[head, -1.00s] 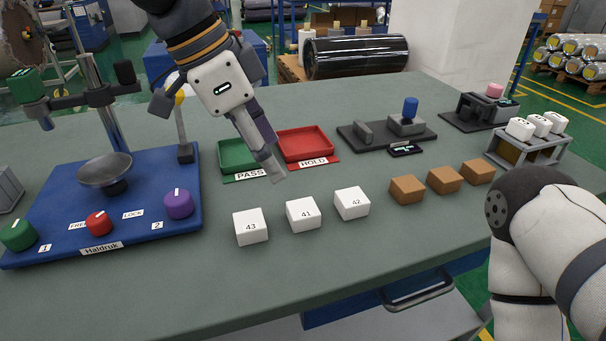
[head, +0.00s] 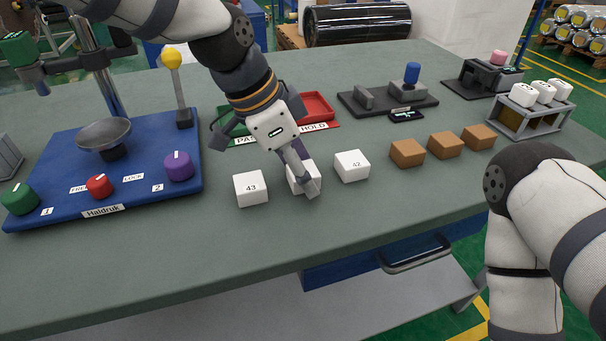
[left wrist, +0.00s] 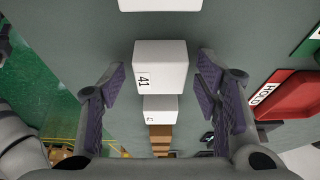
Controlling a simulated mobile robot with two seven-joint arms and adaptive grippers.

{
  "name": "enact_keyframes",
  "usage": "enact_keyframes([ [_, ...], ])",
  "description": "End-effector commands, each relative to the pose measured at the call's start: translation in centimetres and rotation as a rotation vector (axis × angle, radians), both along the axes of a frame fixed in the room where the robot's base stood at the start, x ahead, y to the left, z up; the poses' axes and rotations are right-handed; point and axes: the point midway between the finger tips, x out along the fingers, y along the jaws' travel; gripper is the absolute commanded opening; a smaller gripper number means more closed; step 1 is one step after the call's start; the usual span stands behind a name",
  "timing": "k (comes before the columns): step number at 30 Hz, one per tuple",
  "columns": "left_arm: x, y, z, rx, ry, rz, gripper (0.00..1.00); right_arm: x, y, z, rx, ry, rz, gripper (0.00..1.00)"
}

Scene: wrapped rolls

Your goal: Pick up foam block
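Three white foam blocks stand in a row on the table. Block 43 (head: 251,188) is at the left and block 42 (head: 352,166) at the right. The middle block (head: 296,184) is partly hidden by my left gripper (head: 308,177) and shows as block 41 in the left wrist view (left wrist: 161,68). There, my left gripper (left wrist: 166,92) is open, with a finger on each side of block 41 and gaps between. My right gripper is out of the head view; only my right arm shows.
Three brown blocks (head: 445,145) stand to the right of the white ones. A green PASS tray and a red HOLD tray (head: 318,106) lie behind my left gripper. The blue Haldruk fixture (head: 60,205) is at the left. The front of the table is clear.

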Motion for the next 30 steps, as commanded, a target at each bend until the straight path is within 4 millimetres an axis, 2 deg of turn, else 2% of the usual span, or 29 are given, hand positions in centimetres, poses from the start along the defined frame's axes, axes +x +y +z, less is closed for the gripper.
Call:
enact_keyframes([
  [1, 0.0, 0.0, 0.0, 0.0, 0.0, 0.0, 0.4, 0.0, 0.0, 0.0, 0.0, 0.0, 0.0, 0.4],
  [4, 0.0, 0.0, 0.0, 0.0, 0.0, 0.0, 0.18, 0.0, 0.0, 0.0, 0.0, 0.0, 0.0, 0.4],
  [15, 0.0, 0.0, 0.3, 0.0, 0.0, 0.0, 0.18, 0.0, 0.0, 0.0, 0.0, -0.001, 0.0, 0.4],
  [19, 0.1, 0.0, 1.9, -0.001, -0.003, 0.002, 0.18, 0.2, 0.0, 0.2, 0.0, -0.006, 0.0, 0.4],
  [21, 0.1, 0.0, 3.6, -0.001, -0.005, 0.002, 0.18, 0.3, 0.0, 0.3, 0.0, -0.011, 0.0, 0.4],
  [27, -4.9, 1.0, 10.0, -0.001, -0.02, 0.0, 0.18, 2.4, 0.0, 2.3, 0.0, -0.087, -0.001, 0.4],
  [30, -8.2, 1.6, 11.5, 0.001, -0.018, 0.0, 0.18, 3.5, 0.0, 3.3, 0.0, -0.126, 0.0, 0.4],
])
